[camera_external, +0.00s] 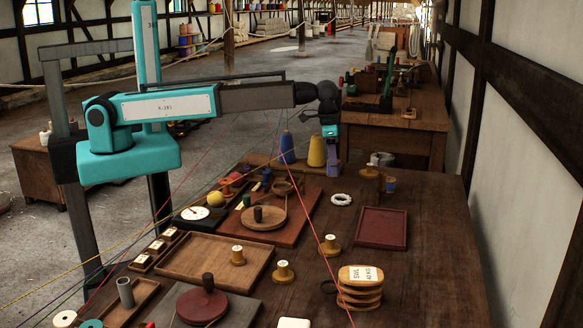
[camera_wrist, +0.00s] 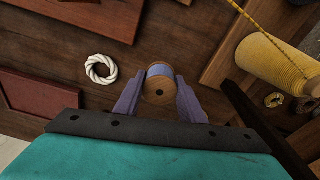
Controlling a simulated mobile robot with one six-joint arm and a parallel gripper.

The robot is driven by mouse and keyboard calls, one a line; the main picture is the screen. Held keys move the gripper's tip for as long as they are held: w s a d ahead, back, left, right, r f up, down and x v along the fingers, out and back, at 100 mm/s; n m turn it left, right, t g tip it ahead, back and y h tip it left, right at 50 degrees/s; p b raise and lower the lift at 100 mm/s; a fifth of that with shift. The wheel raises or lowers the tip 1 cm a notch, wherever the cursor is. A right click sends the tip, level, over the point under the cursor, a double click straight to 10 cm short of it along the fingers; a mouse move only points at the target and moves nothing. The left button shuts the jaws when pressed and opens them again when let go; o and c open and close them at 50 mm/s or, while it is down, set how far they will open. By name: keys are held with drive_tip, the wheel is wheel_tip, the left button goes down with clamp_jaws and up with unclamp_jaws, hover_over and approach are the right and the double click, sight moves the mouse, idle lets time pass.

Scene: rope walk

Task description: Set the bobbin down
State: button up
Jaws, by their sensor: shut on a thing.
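My gripper (camera_external: 332,166) reaches down over the far part of the dark wooden table (camera_external: 428,270), just right of the yellow cone. In the wrist view its purple fingers (camera_wrist: 159,92) are closed on the sides of a small wooden bobbin (camera_wrist: 160,87) wound with blue-grey thread. The bobbin's round wooden end, with a dark centre hole, faces the wrist camera. In the external view the fingers hide most or all of this bobbin. I cannot tell whether it touches the table or hangs just above it.
A white rope ring (camera_wrist: 101,69) and a dark red tray (camera_wrist: 38,110) lie left of the bobbin in the wrist view. The yellow cone (camera_wrist: 277,62) stands close on the right. Bare table lies between ring and bobbin. A blue cone (camera_external: 287,147) stands beyond the yellow one.

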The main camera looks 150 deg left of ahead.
drive_tip(key=p, duration=0.1)
hover_over(349, 187)
drive_tip(key=shift+s+d+f, duration=0.15)
drive_tip(key=shift+s+f, duration=0.05)
idle(0.3)
drive_tip(key=shift+f+p, duration=0.7)
drive_tip(key=shift+f, duration=1.1)
drive_tip(key=shift+f, duration=0.1)
drive_tip(key=o, duration=1.1)
drive_tip(key=shift+o, duration=0.2)
wheel_tip(349, 187, up, 12)
drive_tip(key=d+b, duration=0.1)
drive_tip(key=b, duration=0.1)
drive_tip(key=shift+s+d, duration=0.15)
drive_tip(key=shift+s, duration=0.25)
